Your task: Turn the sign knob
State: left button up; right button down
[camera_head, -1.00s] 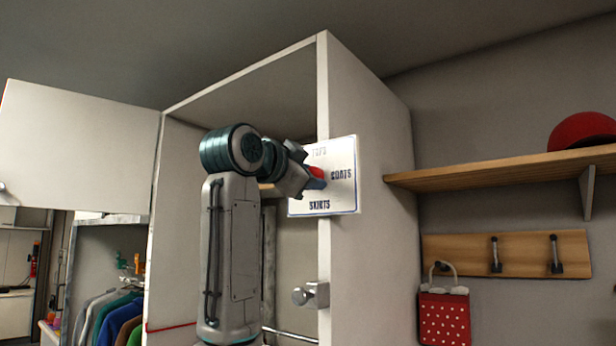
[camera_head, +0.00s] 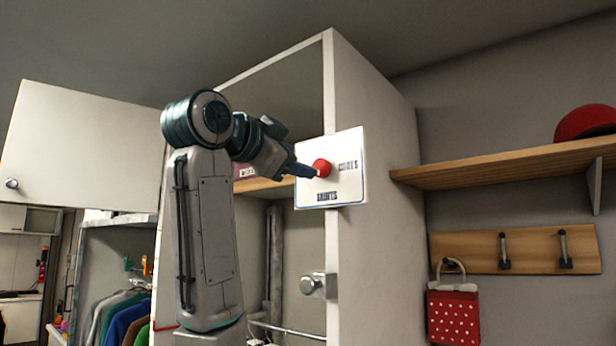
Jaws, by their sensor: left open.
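The white sign (camera_head: 345,184) is fixed to the front edge of the tall white cabinet. The red knob (camera_head: 322,168) sits at the middle of the sign. My left gripper (camera_head: 308,171) is open, with its fingertips just left of the knob and overlapping its lower left edge in the picture. I cannot tell whether they touch it. My left arm hides part of the cabinet's inside. My right gripper is not in view.
The tall white cabinet (camera_head: 375,150) stands behind the sign, with a metal handle (camera_head: 318,285) below. A white door panel (camera_head: 85,150) hangs open at left. At right are a wooden shelf (camera_head: 510,163), a red cap (camera_head: 588,122), a hook board (camera_head: 530,250) and a red dotted bag (camera_head: 453,315).

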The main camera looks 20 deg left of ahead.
pick_arm(q)
jog(key=v, duration=0.3)
jog(key=shift+s+b, duration=0.1)
jog(key=shift+b, duration=0.25)
